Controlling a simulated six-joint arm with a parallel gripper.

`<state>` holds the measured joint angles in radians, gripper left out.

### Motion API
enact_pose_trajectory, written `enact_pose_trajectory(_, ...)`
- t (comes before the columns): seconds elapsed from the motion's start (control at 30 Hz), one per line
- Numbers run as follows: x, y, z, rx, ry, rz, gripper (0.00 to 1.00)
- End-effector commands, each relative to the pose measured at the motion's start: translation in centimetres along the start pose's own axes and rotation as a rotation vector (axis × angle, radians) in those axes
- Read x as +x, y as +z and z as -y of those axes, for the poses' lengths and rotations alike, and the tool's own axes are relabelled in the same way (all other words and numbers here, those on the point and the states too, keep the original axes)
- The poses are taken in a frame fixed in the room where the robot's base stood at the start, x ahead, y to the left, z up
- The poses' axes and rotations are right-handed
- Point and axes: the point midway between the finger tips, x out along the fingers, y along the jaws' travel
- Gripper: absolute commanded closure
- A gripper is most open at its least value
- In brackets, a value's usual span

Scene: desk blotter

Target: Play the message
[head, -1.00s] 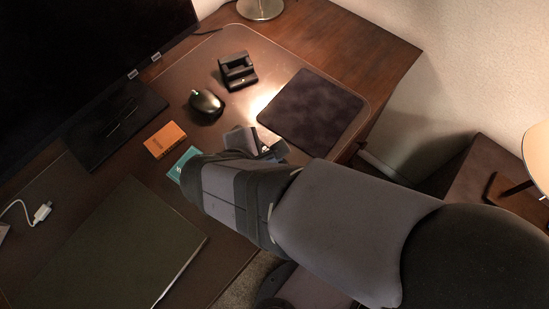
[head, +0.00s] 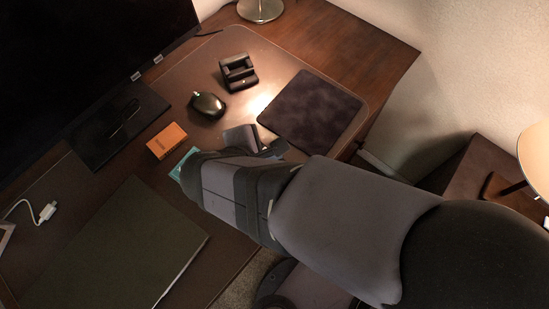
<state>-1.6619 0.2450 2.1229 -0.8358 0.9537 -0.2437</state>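A small black device with a raised cradle-like top and a small lit spot on its front (head: 239,74) stands on the brown desk blotter at the upper middle. It is the only thing in view that looks like it could hold a message, but I cannot make out its buttons. My gripper (head: 245,140) is below it in the picture, left of the dark square pad and apart from the device. My wrist and arm hide much of the gripper, so whether the fingers are open or shut does not show.
The dark pad (head: 312,110) lies right. A monitor (head: 85,60) and a dark flat panel (head: 115,245) flank the left side.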

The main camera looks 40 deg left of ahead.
Motion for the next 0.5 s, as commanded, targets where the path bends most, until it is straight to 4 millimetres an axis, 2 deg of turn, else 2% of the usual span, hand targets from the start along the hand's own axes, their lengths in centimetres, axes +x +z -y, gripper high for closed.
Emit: enact_pose_trajectory(0.5, -3.6, 1.9, -1.9, 0.0, 0.0, -0.001, 1.0)
